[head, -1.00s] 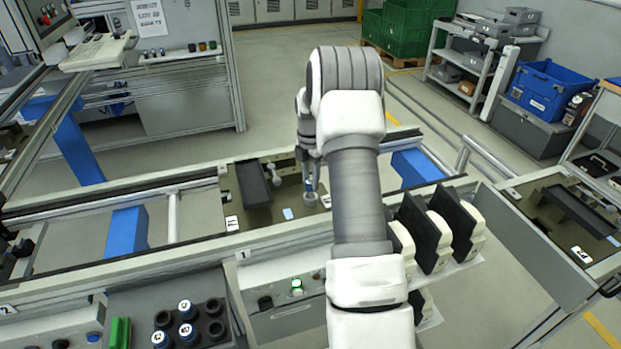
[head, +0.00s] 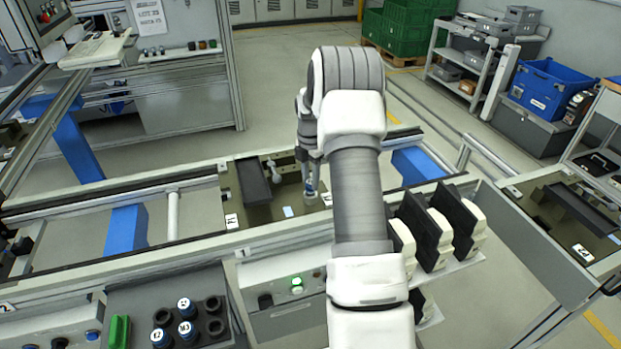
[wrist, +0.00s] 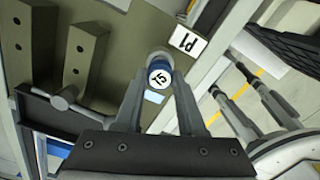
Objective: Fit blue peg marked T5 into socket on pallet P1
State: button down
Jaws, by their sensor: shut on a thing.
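The blue peg T5 (wrist: 159,78) is held between the fingers of my gripper (wrist: 160,88) in the wrist view, its white marked top facing the camera. In the head view my gripper (head: 309,172) points down over the olive pallet P1 (head: 287,196), with the peg (head: 309,188) below its fingers. A grey round socket (head: 311,200) is directly under the peg. The peg's lower end meets or enters the socket; how deep it sits is hidden. The P1 label (wrist: 187,40) lies beside the peg in the wrist view.
A dark block (head: 254,182) stands on the pallet left of the socket, with a small grey lever fitting (head: 274,172) between. A rack (head: 205,300) at the bottom left holds several pegs. Black and white parts (head: 432,238) stand right of my arm.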

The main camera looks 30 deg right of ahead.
jog(key=shift+f+b, duration=0.55)
jog(key=shift+f, duration=0.2)
dwell(0.8)
grip_release()
dwell(0.6)
jog(key=shift+r+p, duration=2.15)
jog(key=shift+r, duration=1.4)
